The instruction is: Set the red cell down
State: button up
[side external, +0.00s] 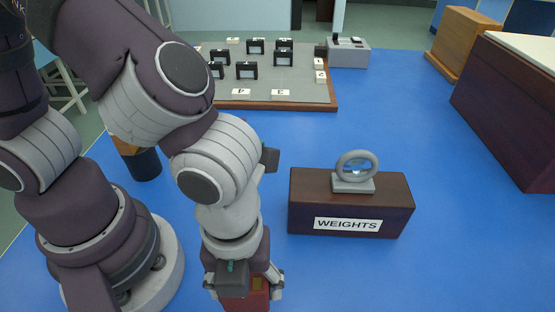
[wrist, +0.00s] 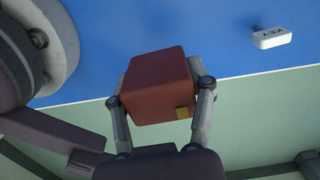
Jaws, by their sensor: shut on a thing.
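The red cell (wrist: 158,82) is a dark red block with a small yellow patch on one side. In the wrist view my gripper (wrist: 160,100) has a finger on each side of it and is shut on it. In the side external view my gripper (side external: 245,285) is at the bottom edge of the picture, with the red cell (side external: 243,302) between its fingers, partly hidden and cut off. The wrist view shows the cell near the edge of the blue table. I cannot tell whether the cell touches the table.
A brown WEIGHTS box (side external: 310,215) with a ring-shaped lens (side external: 357,165) on top stands to the right. A white KEY tag (wrist: 272,38) lies on the blue table (side external: 440,240). Open table lies right of the box.

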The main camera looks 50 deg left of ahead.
jog(key=shift+m, duration=0.4)
jog(key=f, duration=0.5)
jog(key=s+f, duration=0.1)
jog(key=f, duration=0.1)
jog(key=shift+d+f, duration=0.3)
jog(key=shift+f, duration=0.1)
jog(key=o, duration=1.2)
jog(key=shift+f, duration=0.15)
jog(key=shift+o, duration=0.2)
jog(key=shift+n, duration=0.3)
jog(key=r, duration=1.2)
jog(key=shift+w+a+r, duration=0.1)
jog(key=shift+w+r, duration=0.15)
jog(key=shift+w, duration=0.05)
jog(key=w+a+r+n+t, duration=0.2)
jog(key=w+a+r+n, duration=0.1)
jog(key=a+n, duration=0.6)
jog(key=w+a+r+n+t, duration=0.3)
jog(key=a+r+n, duration=0.2)
jog(key=n, duration=1.2)
jog(key=a, duration=0.3)
jog(key=shift+w+a+t, duration=0.25)
jog(key=shift+a+t, duration=0.05)
jog(key=shift+a, duration=0.1)
